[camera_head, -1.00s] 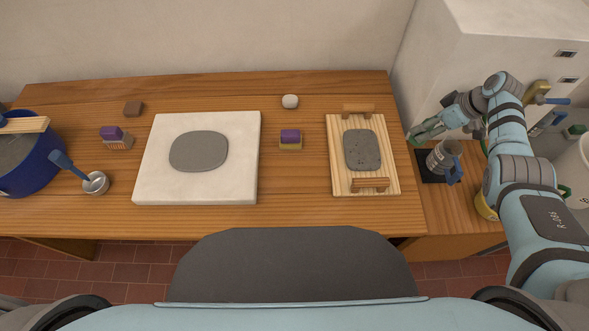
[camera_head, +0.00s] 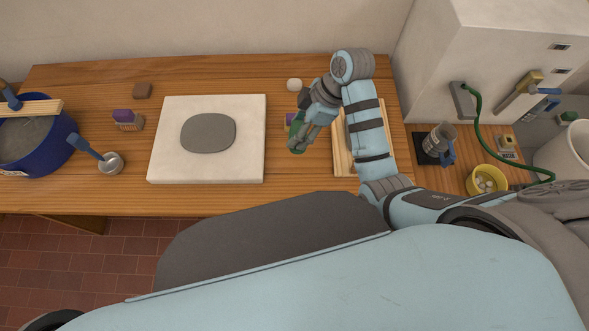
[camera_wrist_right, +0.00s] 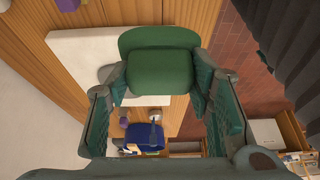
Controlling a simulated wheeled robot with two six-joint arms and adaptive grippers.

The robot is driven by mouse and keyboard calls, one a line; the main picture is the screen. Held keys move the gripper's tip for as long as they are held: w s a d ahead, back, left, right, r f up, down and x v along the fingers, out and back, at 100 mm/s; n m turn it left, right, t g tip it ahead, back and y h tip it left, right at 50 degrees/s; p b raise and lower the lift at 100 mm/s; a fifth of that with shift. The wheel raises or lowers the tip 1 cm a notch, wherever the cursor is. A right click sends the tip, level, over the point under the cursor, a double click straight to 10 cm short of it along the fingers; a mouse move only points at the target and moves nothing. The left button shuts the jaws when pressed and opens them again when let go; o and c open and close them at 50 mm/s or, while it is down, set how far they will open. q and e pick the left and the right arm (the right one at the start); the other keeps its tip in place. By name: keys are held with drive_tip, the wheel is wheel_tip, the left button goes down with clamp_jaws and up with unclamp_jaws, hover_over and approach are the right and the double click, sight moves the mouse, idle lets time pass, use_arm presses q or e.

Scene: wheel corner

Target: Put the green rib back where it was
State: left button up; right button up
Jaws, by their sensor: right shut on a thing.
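The green rib (camera_wrist_right: 160,68) is a rounded, glossy green piece held between the fingertips of my right gripper in the right wrist view. In the head view, the rib (camera_head: 297,131) hangs at the end of my right gripper (camera_head: 303,128), over the table between the white slab (camera_head: 255,150) and the wooden board (camera_head: 343,160). The gripper is shut on it, above the table. My right arm hides much of the board and most of a purple brush behind the gripper. My left gripper is not in view.
A grey clay sheet (camera_head: 208,133) lies on the white slab. A jug (camera_head: 436,142) and yellow bowl (camera_head: 486,179) are at right. Bare wood lies right of the slab.

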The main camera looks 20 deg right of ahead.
drive_tip(key=shift+s+a+f, duration=0.15)
drive_tip(key=shift+s+a, duration=0.4)
drive_tip(key=shift+s, duration=0.3)
drive_tip(key=f+b, duration=0.2)
drive_tip(key=f, duration=0.7)
drive_tip(key=f+b, duration=0.3)
drive_tip(key=f, duration=0.7)
drive_tip(key=shift+w+d, duration=0.15)
drive_tip(key=shift+w, duration=0.05)
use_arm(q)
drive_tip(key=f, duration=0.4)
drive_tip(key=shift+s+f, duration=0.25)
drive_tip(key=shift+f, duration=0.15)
use_arm(e)
drive_tip(key=shift+r, duration=0.15)
drive_tip(key=o, duration=1)
use_arm(q)
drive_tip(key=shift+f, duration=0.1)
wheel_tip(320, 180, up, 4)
drive_tip(key=p, duration=0.3)
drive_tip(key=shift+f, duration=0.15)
use_arm(e)
drive_tip(key=w+v, duration=0.1)
drive_tip(key=v, duration=1.1)
drive_tip(key=shift+s, duration=0.45)
